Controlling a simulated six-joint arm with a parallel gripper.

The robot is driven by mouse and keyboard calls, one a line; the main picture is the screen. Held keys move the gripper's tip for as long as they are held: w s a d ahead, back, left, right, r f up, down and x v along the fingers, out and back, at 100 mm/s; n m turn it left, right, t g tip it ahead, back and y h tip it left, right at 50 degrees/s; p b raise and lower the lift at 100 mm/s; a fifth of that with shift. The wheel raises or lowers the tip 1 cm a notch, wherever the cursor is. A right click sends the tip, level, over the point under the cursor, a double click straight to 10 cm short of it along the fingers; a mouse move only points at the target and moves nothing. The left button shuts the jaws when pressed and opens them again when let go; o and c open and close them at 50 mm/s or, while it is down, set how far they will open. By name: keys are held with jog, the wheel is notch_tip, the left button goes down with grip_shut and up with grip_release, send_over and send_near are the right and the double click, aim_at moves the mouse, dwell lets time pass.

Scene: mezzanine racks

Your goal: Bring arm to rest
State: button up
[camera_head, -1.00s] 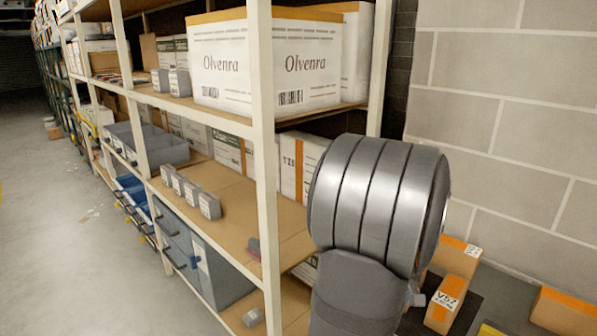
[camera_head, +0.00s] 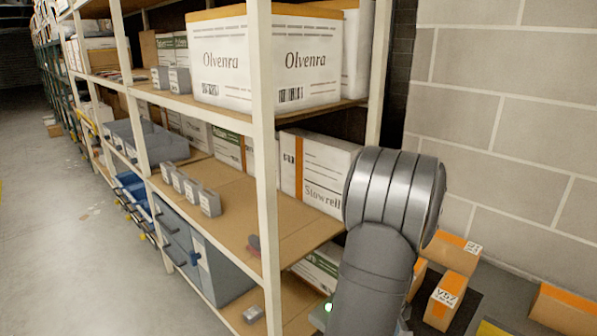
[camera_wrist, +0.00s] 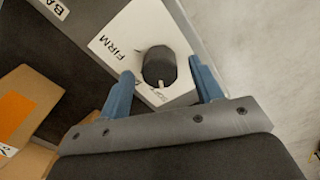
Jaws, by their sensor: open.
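My gripper (camera_wrist: 161,68) shows in the wrist view with its two blue fingers spread apart and nothing held between them. Beyond the fingertips, a dark round post or knob (camera_wrist: 159,64) stands on a white plate (camera_wrist: 115,45) with the letters "FIRM". The knob appears between the fingers in the picture; I cannot tell how far off it is. In the head view my grey arm stands in front of the right end of the rack, and the gripper's fingers are hidden there.
The rack (camera_head: 262,170) fills the left and middle, with Olvenra boxes (camera_head: 222,62) on its upper shelf and small grey blocks (camera_head: 208,203) lower down. Orange-taped cartons (camera_head: 446,297) lie by the block wall (camera_head: 500,140). The aisle floor (camera_head: 60,230) at left is open.

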jog(key=shift+f, duration=0.95)
jog(key=shift+r+m, duration=0.15)
jog(key=shift+m, duration=0.15)
jog(key=m, duration=0.2)
jog(key=shift+m, duration=0.3)
jog(key=m, duration=0.4)
jog(key=shift+m, duration=0.3)
jog(key=m, duration=0.8)
jog(key=shift+o, duration=0.2)
